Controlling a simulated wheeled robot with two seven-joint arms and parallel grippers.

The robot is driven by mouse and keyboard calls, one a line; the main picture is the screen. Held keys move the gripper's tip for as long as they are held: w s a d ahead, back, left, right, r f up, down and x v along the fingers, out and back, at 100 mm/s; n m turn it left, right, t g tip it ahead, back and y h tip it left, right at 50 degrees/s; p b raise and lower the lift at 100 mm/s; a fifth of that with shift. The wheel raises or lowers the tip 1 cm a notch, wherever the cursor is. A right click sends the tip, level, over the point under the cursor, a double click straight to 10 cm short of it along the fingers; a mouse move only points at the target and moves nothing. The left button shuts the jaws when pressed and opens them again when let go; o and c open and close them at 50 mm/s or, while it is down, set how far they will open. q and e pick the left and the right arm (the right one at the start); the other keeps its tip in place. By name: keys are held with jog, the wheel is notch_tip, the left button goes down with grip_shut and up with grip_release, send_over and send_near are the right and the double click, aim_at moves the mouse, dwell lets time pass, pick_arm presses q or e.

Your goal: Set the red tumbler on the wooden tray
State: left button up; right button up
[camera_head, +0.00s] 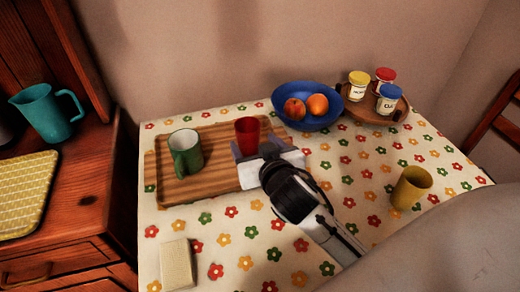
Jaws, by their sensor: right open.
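The red tumbler (247,134) is upright at the right part of the wooden tray (215,184). Its base is hidden behind my right gripper (259,148), so I cannot see clearly whether it touches the tray. My right gripper is open, with its fingertips close to the tumbler's lower part on the near side. A green mug (186,155) stands on the left part of the tray. My left gripper is not in view.
A blue bowl (309,122) with fruit stands behind, right of the tray. Lidded jars stand on a round wooden board (372,113). A yellow cup (411,187) is at right, a pale block (178,265) at front left. A teal pitcher (45,115) stands on the left cabinet.

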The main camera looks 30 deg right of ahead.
jog(key=shift+v, duration=2.6)
